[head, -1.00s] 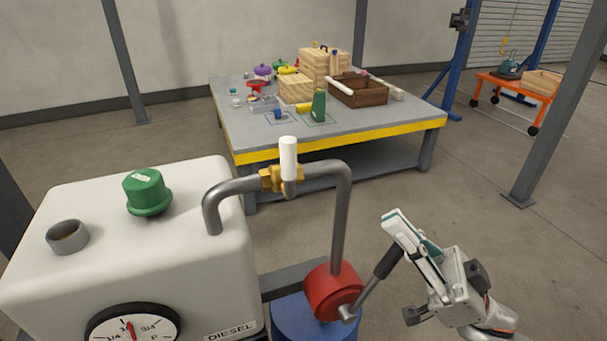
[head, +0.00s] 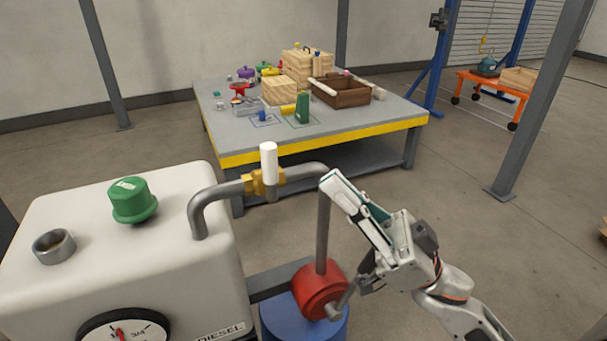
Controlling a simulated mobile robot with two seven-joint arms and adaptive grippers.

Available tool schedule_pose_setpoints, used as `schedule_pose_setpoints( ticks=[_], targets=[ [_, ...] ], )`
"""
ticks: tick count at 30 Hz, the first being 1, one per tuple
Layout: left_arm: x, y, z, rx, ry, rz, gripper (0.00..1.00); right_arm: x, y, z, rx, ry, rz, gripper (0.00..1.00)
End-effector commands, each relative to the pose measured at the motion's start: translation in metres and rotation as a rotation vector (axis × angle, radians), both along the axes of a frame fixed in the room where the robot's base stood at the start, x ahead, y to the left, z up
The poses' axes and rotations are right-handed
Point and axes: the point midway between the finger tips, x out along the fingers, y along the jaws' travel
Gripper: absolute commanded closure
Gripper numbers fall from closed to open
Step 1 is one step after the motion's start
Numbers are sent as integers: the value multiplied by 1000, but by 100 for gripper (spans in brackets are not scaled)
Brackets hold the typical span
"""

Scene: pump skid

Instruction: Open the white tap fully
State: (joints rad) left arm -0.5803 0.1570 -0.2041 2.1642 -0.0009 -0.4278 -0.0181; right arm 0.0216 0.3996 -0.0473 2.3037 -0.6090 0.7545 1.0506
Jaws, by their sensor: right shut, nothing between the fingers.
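The white tap handle (head: 269,163) stands upright on a brass valve body (head: 264,181) in the grey pipe (head: 220,190), which runs from the white tank across to the red pump. The handle points up, crosswise to the pipe. My right gripper (head: 332,182) is shut and empty. Its fingertips are to the right of the tap, close to the bend of the pipe in the picture, and cover part of it. I cannot tell whether they touch the pipe. My left gripper is not in view.
The white diesel tank (head: 90,270) with a green cap (head: 132,200) and an open filler neck (head: 54,246) fills the lower left. The red pump (head: 318,289) sits on a blue drum (head: 285,322). A workbench (head: 350,139) with boxes and small items stands behind.

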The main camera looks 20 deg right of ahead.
Motion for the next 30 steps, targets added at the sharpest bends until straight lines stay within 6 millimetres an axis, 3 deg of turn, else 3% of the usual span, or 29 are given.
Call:
schedule_pose_setpoints(
  ticks=[1,3,12,30],
  targets=[
    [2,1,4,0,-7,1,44,3,6,12,2,-10,1,100],
    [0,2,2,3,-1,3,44,8,14,17,3,-7,0,100],
    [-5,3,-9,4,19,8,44,26,42,11,1,2,-1,100],
    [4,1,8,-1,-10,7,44,31,45,16,-23,-5,-1,100]
  ],
)
